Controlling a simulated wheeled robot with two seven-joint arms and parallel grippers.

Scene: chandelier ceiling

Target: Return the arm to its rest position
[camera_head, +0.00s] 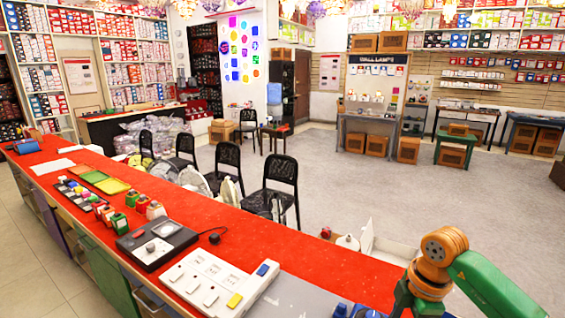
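My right arm, green with orange joints, comes in at the lower right. It bends at a large orange joint and runs down past the bottom edge, over the near right end of the red counter (310,262). Its gripper is not visible in the frame. My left arm and gripper are not in view. A small dark blue piece shows at the bottom edge beside my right arm; I cannot tell what it is.
On the counter are a white switch panel (207,283), a grey and black box (152,247) with a cord, several small coloured blocks and a yellow-green tray (112,186). Black chairs (279,181) line the far side. Open grey floor (350,195) lies beyond.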

